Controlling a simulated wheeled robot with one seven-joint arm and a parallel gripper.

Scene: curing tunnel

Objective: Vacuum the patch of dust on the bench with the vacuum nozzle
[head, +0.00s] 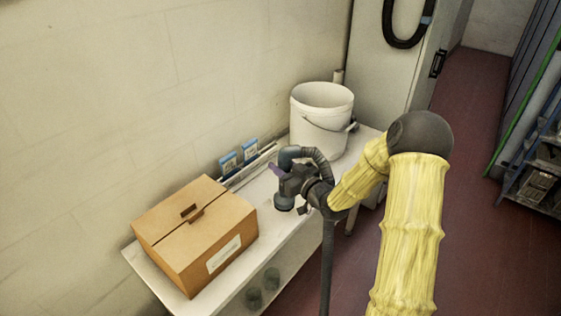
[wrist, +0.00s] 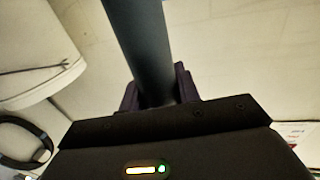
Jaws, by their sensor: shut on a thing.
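The vacuum nozzle (head: 284,202) is dark grey, with a ribbed hose curving over its top in the head view. My gripper (head: 283,173) is shut on it above the bench (head: 266,208), between the cardboard box and the bucket. In the wrist view, the nozzle's dark tube (wrist: 143,45) stands between the two purple fingers of my gripper (wrist: 158,90). The nozzle's lower end is close to the bench top; I cannot tell whether it touches. I cannot make out the dust patch in either view; my arm and the nozzle cover part of the bench.
A closed cardboard box (head: 195,235) stands on the bench's near left end. A white bucket (head: 320,125) stands at the far end and also shows in the wrist view (wrist: 35,50). Small blue-and-white packets (head: 229,162) lie along the wall. A grey cabinet (head: 385,85) stands beyond.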

